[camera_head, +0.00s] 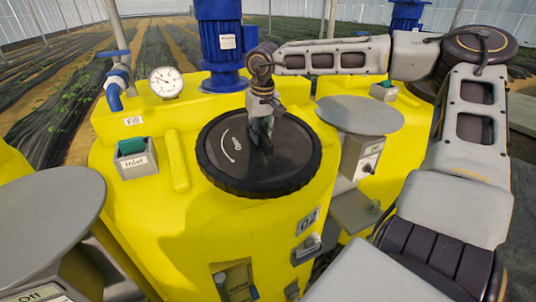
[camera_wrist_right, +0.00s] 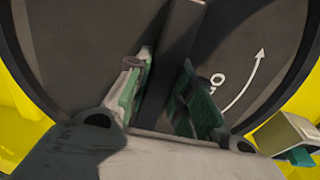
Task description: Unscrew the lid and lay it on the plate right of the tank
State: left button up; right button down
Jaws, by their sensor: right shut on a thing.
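The black round lid (camera_head: 225,172) sits on top of the yellow tank (camera_head: 150,215) and carries a white curved arrow. In the right wrist view the lid (camera_wrist_right: 85,40) fills most of the picture, with a raised bar (camera_wrist_right: 172,65) across it. My right gripper (camera_head: 262,140) points down at the lid's middle and is shut on the bar; its green-padded fingers (camera_wrist_right: 168,100) stand on either side of it. The grey round plate right of the tank (camera_head: 360,114) is bare. My left gripper is not in view.
A blue motor (camera_head: 221,45) and a pressure gauge (camera_head: 166,82) stand behind the lid. A box marked Inlet (camera_head: 136,163) holds a green item left of it. Another grey round plate (camera_head: 45,215) is at the left. My right arm spans the right side.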

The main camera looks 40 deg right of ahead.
jog(key=shift+s+r, duration=0.15)
jog(key=shift+r, duration=1.25)
jog(key=shift+s+a+r, duration=0.1)
jog(key=shift+s+r, duration=0.05)
jog(key=shift+r, duration=0.8)
jog(key=shift+s+a+r, duration=0.1)
jog(key=shift+s+r, duration=0.05)
jog(key=shift+r, duration=0.8)
